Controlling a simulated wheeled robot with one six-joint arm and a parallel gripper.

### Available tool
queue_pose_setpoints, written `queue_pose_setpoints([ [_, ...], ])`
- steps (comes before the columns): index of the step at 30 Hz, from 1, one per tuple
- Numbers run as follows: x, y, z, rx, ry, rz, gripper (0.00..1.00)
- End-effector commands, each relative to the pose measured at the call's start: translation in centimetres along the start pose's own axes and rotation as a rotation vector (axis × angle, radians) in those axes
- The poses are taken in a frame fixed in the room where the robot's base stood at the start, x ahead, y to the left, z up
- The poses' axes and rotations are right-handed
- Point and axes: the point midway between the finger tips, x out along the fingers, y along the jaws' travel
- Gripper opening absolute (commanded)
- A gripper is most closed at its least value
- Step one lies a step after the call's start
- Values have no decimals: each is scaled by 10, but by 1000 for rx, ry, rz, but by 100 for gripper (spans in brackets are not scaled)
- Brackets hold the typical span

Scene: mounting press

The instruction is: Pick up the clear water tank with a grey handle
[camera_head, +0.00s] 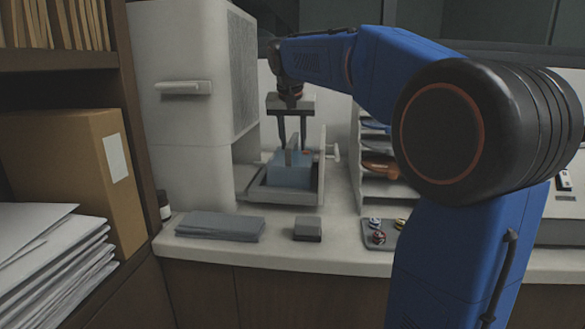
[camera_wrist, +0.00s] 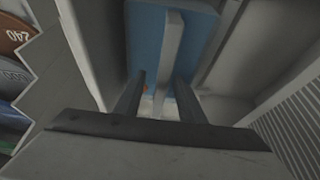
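The water tank (camera_head: 289,173) looks like a blue block with an upright grey handle (camera_head: 292,157) on top. It sits in an open-topped bay at the foot of the white machine. My gripper (camera_head: 292,147) points straight down over it, its two fingers apart. In the wrist view the grey handle (camera_wrist: 170,45) runs between the fingers of my gripper (camera_wrist: 161,78), with a gap on the left finger's side; the right finger is close to it, and contact cannot be told. The blue tank top (camera_wrist: 145,38) shows beyond them.
The white machine (camera_head: 190,80) stands left of the tank. The bay's walls (camera_head: 321,170) rise close around the tank. A rack with discs (camera_head: 378,165) is at the right.

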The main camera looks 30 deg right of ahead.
Motion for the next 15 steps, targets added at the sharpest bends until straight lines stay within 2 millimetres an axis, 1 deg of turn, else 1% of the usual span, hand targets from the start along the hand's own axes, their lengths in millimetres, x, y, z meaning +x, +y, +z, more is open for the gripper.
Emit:
queue_pose_setpoints([
  [5,17,-2,-3,0,-3,2,36],
  [8,30,-3,-6,0,-2,1,36],
  [12,47,-3,-6,0,-1,1,36],
  [15,50,-3,-6,0,-1,0,36],
])
